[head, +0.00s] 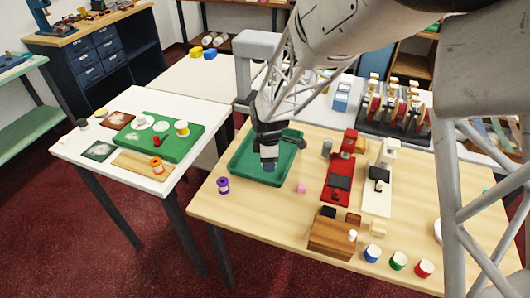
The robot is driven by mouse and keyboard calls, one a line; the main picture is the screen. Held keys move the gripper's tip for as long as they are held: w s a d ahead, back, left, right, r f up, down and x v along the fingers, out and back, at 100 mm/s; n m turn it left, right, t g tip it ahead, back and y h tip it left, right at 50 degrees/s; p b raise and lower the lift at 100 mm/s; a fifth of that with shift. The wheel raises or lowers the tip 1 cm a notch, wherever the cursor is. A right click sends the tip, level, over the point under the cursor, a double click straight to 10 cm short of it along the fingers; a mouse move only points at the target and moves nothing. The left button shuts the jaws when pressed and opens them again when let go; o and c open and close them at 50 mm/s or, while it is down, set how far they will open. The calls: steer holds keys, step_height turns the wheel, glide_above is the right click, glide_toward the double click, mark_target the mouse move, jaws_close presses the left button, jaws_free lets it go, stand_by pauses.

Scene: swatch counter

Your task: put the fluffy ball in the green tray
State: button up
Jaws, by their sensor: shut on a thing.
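The green tray (242,172) lies on the light wooden table, left of its middle. My gripper (268,167) points down over the right part of the tray. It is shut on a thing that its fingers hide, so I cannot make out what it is. I cannot tell whether the fingertips touch the tray floor. I cannot pick out a fluffy ball anywhere else in view.
A red device (341,175) and a white device (379,185) stand further right. A wooden block (331,238) and several spools are near the front.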

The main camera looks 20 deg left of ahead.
steer(key=shift+w+a+f, duration=0.1)
steer(key=shift+w+a, duration=0.55)
steer(key=shift+w, duration=0.3)
steer(key=shift+w+a+f, duration=0.1)
steer(key=shift+w+a, duration=0.6)
steer(key=shift+w, duration=0.2)
steer(key=shift+w+a+f, duration=0.1)
steer(key=shift+w+a, duration=0.55)
steer(key=shift+w, duration=0.3)
steer(key=shift+f, duration=0.1)
steer(key=shift+f, duration=1.7)
steer(key=shift+f, duration=0.1)
steer(key=o, duration=0.9)
step_height(320, 180, up, 12)
steer(key=shift+r, duration=0.15)
